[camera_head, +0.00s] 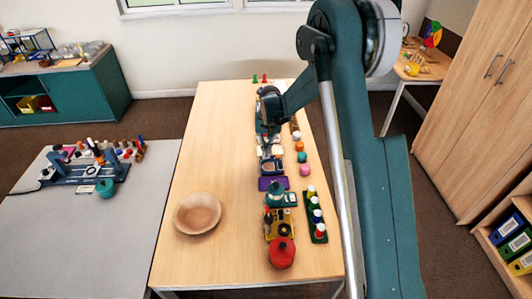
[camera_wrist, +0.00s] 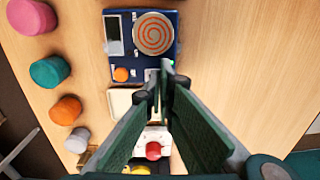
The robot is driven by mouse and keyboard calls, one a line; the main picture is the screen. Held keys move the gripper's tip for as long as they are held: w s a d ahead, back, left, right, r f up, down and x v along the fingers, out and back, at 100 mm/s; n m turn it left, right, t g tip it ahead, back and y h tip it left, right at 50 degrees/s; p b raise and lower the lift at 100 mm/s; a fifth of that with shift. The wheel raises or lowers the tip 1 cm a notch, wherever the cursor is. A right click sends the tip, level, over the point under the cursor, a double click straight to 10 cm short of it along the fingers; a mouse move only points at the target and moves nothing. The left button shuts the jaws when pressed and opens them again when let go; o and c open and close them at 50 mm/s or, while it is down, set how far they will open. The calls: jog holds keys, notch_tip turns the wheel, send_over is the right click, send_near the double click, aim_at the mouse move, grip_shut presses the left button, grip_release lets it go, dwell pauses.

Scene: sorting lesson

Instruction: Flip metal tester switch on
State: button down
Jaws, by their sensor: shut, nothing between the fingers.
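The metal tester is most likely the dark blue board (camera_wrist: 128,57) with a copper spiral disc (camera_wrist: 153,36), a grey display and an orange knob (camera_wrist: 121,74), seen in the wrist view. It also shows in the head view (camera_head: 271,168), partly behind my arm. A small pale piece, possibly the switch, is at the board's lower right edge by my fingertips; its position cannot be read. My gripper (camera_wrist: 160,77) is shut and empty, its tips at that edge in the wrist view. Whether it touches the board cannot be told.
Pink (camera_wrist: 31,16), teal (camera_wrist: 49,71), orange (camera_wrist: 66,109) and grey (camera_wrist: 78,140) round pieces line the board's side. A device with a red button (camera_wrist: 153,151) lies below my fingers. A wooden bowl (camera_head: 197,213) stands on the clear left part of the table.

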aim_at(262, 157)
notch_tip(262, 157, up, 14)
jog(key=a+p, duration=0.2)
jog(key=shift+f+p, duration=0.25)
jog(key=shift+p, duration=0.1)
dwell(0.5)
jog(key=s+d+r+t, duration=0.2)
jog(key=s+d+r, duration=0.3)
jog(key=s+r, duration=0.5)
jog(key=s+d+r+t, duration=0.1)
jog(key=s+d+r, duration=0.5)
jog(key=s+r, duration=0.45)
jog(key=s+d+t, duration=0.2)
jog(key=s+d, duration=0.1)
jog(key=s, duration=1)
jog(key=s+d+f+t, duration=0.1)
jog(key=s+d, duration=0.3)
jog(key=s, duration=0.9)
jog(key=shift+s+f+t+h, duration=0.2)
jog(key=shift+s+t+h, duration=0.1)
jog(key=shift+t, duration=0.3)
